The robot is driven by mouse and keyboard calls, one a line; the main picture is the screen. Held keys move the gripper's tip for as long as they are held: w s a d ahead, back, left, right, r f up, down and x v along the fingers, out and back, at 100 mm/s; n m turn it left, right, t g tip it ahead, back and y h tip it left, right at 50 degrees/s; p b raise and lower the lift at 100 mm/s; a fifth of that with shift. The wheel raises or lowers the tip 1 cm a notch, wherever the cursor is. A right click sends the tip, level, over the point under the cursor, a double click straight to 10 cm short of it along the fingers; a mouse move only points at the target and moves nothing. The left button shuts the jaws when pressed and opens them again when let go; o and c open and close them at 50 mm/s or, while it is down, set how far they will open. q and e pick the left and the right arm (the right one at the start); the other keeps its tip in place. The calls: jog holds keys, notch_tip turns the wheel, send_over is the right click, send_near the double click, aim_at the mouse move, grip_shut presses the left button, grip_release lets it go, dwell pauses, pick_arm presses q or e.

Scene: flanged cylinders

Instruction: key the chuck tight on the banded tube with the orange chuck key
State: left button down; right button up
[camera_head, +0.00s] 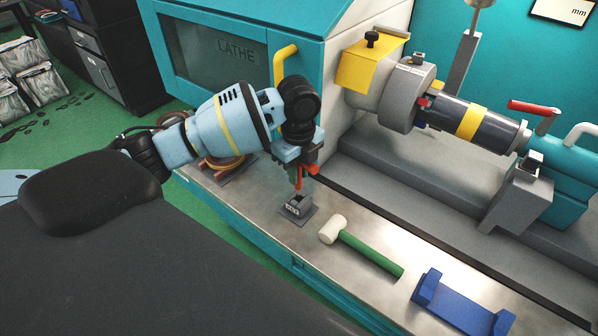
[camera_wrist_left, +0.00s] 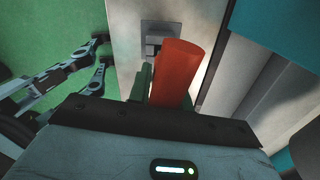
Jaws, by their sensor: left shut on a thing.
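My left gripper (camera_head: 300,178) is above the front bench, its fingers pointing down. It is shut on the orange chuck key (camera_head: 313,169). In the left wrist view, the key's orange handle (camera_wrist_left: 179,72) shows between the dark fingers. The key is right above a small grey holder (camera_head: 297,206); I cannot tell whether its lower end is clear of it. The grey chuck (camera_head: 402,97) is at the upper right. The dark banded tube (camera_head: 442,113) with a yellow band reaches from the chuck toward the tailstock. My right gripper cannot be made out.
A white-headed mallet with a green handle (camera_head: 368,253) and a blue cradle (camera_head: 456,306) lie on the bench. A yellow guard (camera_head: 364,69) stands over the chuck. A teal tailstock (camera_head: 558,165) with a red lever is at the right. Grey links (camera_wrist_left: 75,70) show in the left wrist view.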

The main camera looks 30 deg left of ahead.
aim_at(299, 188)
pick_arm(q)
notch_tip(299, 188, down, 6)
dwell(0.4)
jog(key=c, duration=1.3)
grip_release()
jog(key=shift+f, duration=0.3)
jog(key=shift+r, duration=0.35)
jog(key=r, duration=0.7)
jog(key=shift+a+r, duration=0.15)
jog(key=shift+a, duration=0.05)
